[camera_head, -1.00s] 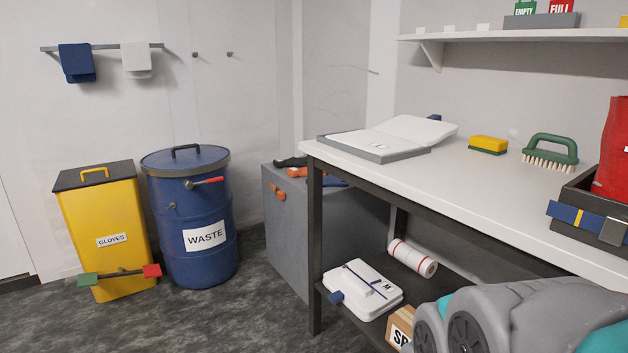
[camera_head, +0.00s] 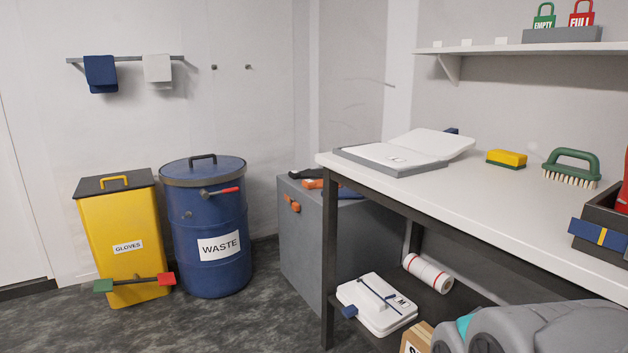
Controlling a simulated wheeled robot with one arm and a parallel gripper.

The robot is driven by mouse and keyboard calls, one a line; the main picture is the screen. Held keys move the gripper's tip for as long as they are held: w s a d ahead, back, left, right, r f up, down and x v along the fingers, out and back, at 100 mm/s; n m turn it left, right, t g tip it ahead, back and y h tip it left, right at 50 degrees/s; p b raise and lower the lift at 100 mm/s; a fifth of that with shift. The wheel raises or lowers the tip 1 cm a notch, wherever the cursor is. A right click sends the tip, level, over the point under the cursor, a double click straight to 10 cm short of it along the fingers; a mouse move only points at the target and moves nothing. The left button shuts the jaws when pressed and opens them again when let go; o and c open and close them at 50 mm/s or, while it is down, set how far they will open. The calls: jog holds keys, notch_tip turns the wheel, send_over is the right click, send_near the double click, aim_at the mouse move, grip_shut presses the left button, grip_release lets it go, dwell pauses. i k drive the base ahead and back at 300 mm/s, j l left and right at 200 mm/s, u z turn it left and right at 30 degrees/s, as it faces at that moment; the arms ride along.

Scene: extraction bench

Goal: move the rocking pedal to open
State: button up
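The rocking pedal (camera_head: 136,283) is a dark bar low on the front of the yellow GLOVES bin (camera_head: 112,225). It has a green pad (camera_head: 103,286) at its left end and a red pad (camera_head: 166,279) at its right end. The red end sits slightly higher than the green end. The bin's dark lid (camera_head: 114,183) with a yellow handle looks closed. My gripper is not in view; only grey and teal parts of my arm show at the bottom right, well away from the pedal.
A blue WASTE drum (camera_head: 207,225) stands close to the right of the bin. A grey cabinet (camera_head: 300,250) and a white-topped bench (camera_head: 465,192) are further right. The dark floor (camera_head: 190,325) in front of the bin is clear.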

aim_at(102, 285)
jog(key=u, duration=1.3)
